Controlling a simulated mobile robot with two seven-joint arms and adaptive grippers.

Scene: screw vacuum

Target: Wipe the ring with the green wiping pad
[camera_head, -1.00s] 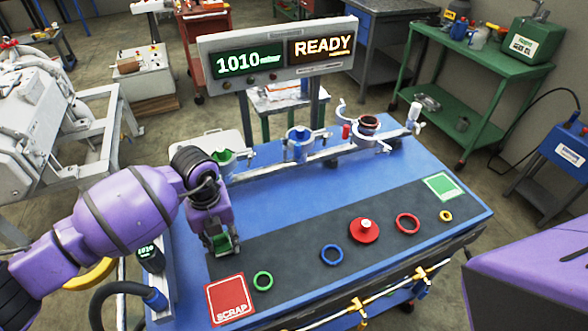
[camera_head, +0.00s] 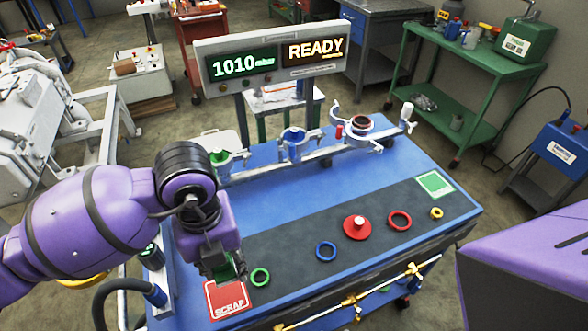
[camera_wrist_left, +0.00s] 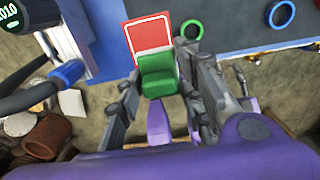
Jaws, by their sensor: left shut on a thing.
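My left gripper (camera_head: 222,282) is shut on the green wiping pad, which shows clearly between the fingers in the left wrist view (camera_wrist_left: 158,76). In the head view the pad is mostly hidden by the fingers. The gripper hangs above the red SCRAP square, just left of a green ring (camera_head: 260,277). That ring lies flat on the dark strip and is apart from the pad in the left wrist view (camera_wrist_left: 188,30). A blue ring (camera_head: 326,251), a red ring (camera_head: 399,220) and a small yellow ring (camera_head: 436,213) lie farther right. My right gripper is out of view.
A red knobbed disc (camera_head: 356,228) stands between the blue and red rings. The SCRAP square (camera_head: 226,300) is at the front left; a green square (camera_head: 435,184) is at the right. Clamps (camera_head: 294,143) line the back of the blue table. The display (camera_head: 277,58) reads 1010 and READY.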

